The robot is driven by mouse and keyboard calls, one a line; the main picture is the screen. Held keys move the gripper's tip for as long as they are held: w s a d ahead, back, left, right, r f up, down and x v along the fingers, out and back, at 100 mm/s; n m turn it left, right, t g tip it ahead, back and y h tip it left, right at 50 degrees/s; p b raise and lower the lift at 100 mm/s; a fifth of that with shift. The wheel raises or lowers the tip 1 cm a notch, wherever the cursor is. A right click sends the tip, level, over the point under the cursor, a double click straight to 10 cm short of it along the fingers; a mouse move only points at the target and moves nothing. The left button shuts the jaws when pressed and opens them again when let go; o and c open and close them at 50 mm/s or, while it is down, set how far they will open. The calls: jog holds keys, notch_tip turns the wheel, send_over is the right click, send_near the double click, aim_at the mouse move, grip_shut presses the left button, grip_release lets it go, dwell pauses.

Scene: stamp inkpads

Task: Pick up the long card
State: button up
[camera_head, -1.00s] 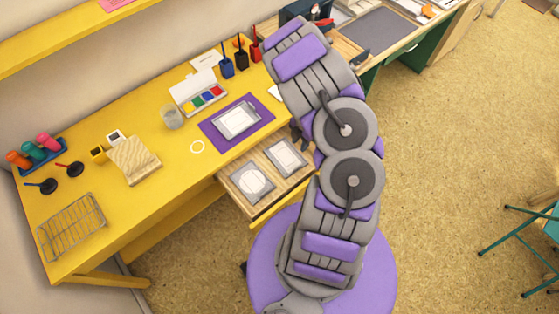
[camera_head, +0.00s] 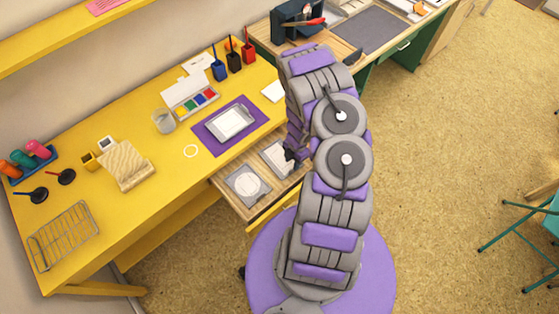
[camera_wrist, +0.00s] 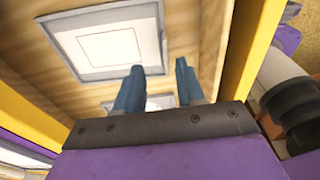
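The open drawer (camera_head: 219,186) holds two grey plates with white cards. One plate (camera_head: 243,197) carries a round white shape. The other plate (camera_head: 272,146), with a squarer white card, is partly hidden by my gripper (camera_head: 291,154). In the wrist view a grey plate with a rectangular white card (camera_wrist: 108,47) lies in the wooden drawer. My gripper (camera_wrist: 158,82) has its two blue fingers apart, with nothing seen held between them. Part of another plate shows between and behind the fingers. I cannot tell which card is the long one.
The yellow desk (camera_head: 100,215) holds a purple mat (camera_head: 204,134) with a framed white card, a paint box (camera_head: 182,95), a glass, stamps and a wire rack (camera_head: 62,236). A small white card (camera_head: 273,91) lies near the desk's right end. The drawer's walls are close around my gripper.

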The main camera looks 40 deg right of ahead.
jog(key=shift+s+d+f, duration=0.15)
jog(key=shift+d+f, duration=0.8)
jog(key=shift+f, duration=0.2)
jog(key=shift+s+a+f+b, duration=0.1)
jog(key=shift+a+f+b, duration=0.15)
jog(key=shift+a+f, duration=0.45)
jog(key=shift+s+a+f+b, duration=0.1)
jog(key=shift+a+f+b, duration=0.1)
jog(key=shift+a+f, duration=0.45)
jog(key=shift+d+f, duration=0.3)
jog(key=shift+d, duration=0.6)
jog(key=shift+c, duration=0.2)
jog(key=shift+d, duration=0.15)
jog(key=c, duration=0.3)
jog(key=shift+a+r, duration=0.1)
jog(key=shift+a, duration=0.6)
grip_shut()
